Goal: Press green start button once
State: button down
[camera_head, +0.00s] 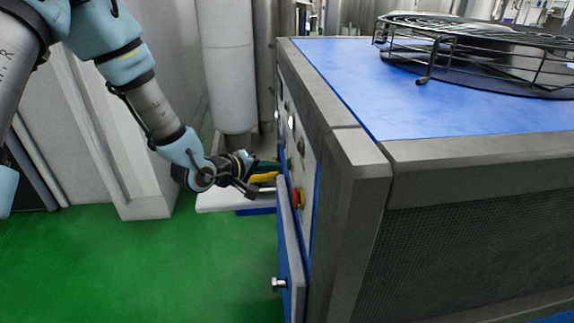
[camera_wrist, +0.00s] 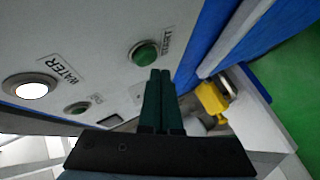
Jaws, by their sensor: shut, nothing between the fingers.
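A round green button (camera_wrist: 144,54) in a metal ring sits on the light control panel (camera_wrist: 85,35) in the wrist view. A second, smaller green button (camera_wrist: 77,108) is lower left on the panel. My gripper (camera_wrist: 160,73) has its two dark green fingers together and empty, their tips just below and right of the upper green button in the picture; I cannot tell whether they touch the panel. In the head view my gripper (camera_head: 274,164) points at the cabinet's side, and its fingers hide part of the panel.
A white button (camera_wrist: 32,88) marked WATER is at left on the panel. A red knob (camera_head: 297,198) is on the cabinet side near an open door (camera_head: 291,250). A yellow part (camera_wrist: 212,98) is close right of the fingers. Green floor (camera_head: 150,270) is clear.

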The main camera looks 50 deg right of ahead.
jog(key=shift+d, duration=0.1)
jog(key=shift+s+d, duration=0.25)
dwell(0.3)
jog(key=shift+s+d, duration=0.3)
jog(key=shift+d, duration=0.05)
dwell(0.8)
jog(key=shift+a, duration=0.1)
jog(key=shift+w+a, duration=0.55)
jog(key=shift+a, duration=0.05)
jog(key=shift+w+a+p, duration=0.35)
jog(key=shift+w+a, duration=0.45)
jog(key=shift+a, duration=0.2)
jog(key=shift+w+a+p, duration=0.3)
jog(key=shift+w+a, duration=0.45)
jog(key=shift+a, duration=0.2)
